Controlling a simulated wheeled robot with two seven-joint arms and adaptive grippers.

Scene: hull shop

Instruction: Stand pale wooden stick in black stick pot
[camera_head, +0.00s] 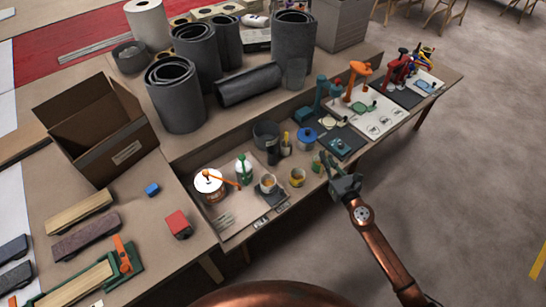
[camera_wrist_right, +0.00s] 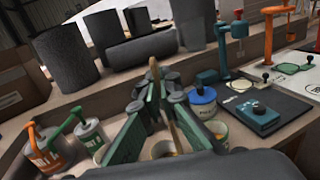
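The pale wooden stick (camera_wrist_right: 166,105) shows in the right wrist view as a thin, slightly tilted strip between the green-padded fingers of my right gripper (camera_wrist_right: 157,103). The fingers converge on it and look shut on it. In the head view my right gripper (camera_head: 331,166) is over the front edge of the low bench, right of the cups; the stick is too small to make out there. A black upright pot (camera_head: 273,153), which looks like the stick pot, stands left of the gripper, apart from it. In the wrist view the fingers partly hide that area. My left gripper is not in view.
Dark rolls (camera_head: 175,96) stand behind. Open floor lies to the right.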

